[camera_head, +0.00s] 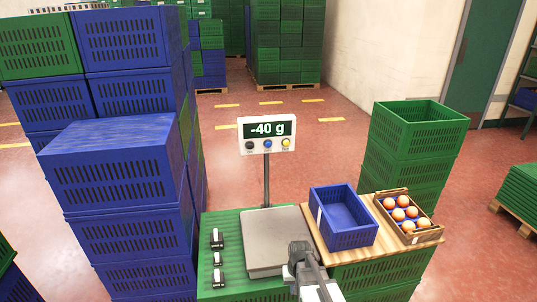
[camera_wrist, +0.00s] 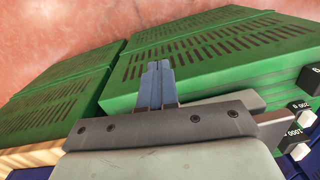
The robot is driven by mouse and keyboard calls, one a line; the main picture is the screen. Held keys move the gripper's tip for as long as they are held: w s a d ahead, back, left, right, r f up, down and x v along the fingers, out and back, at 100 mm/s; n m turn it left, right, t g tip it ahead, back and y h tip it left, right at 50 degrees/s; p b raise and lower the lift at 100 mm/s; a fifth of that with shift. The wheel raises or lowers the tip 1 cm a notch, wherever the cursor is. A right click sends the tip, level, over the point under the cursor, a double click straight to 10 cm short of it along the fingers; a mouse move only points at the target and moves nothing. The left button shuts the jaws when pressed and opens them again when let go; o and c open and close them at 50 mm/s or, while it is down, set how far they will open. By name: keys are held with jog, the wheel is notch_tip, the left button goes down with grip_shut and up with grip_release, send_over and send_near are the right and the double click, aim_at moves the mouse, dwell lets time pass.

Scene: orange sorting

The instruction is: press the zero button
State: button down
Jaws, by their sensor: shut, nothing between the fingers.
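The scale's display head (camera_head: 267,134) stands on a thin post behind the pan and reads "-40 g". Below the reading are three buttons: a black button (camera_head: 249,145), a blue button (camera_head: 268,144) and a yellow button (camera_head: 286,143). Their labels are too small to read. The grey scale pan (camera_head: 268,228) is empty. My gripper (camera_head: 299,246) is over the pan's front right part, well below and in front of the buttons. In the wrist view its two fingers (camera_wrist: 156,68) are together with nothing between them. The display and buttons do not show there.
A blue crate (camera_head: 344,238) and a tray of oranges (camera_head: 382,207) stand on a wooden board right of the scale. Several black weights (camera_head: 217,240) stand left of the pan. Tall blue crate stacks (camera_head: 120,165) rise at left, green crates (camera_head: 405,150) at right.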

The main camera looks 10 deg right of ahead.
aim_at(268, 144)
jog(key=w+r+m+t+y, duration=0.1)
jog(key=w+r+m+t, duration=0.3)
jog(key=w+r, duration=1.2)
jog(key=w+a+r+m+t+y, duration=0.1)
jog(key=w+r+m+t, duration=0.4)
jog(key=w+r, duration=1.1)
jog(key=shift+r+m+y, duration=0.4)
jog(key=shift+r+y, duration=0.3)
jog(key=shift+r, duration=1.35)
jog(key=shift+w, duration=0.2)
jog(key=w, duration=0.8)
jog(key=shift+w, duration=0.25)
jog(key=shift+w, duration=0.15)
jog(key=shift+w, duration=0.25)
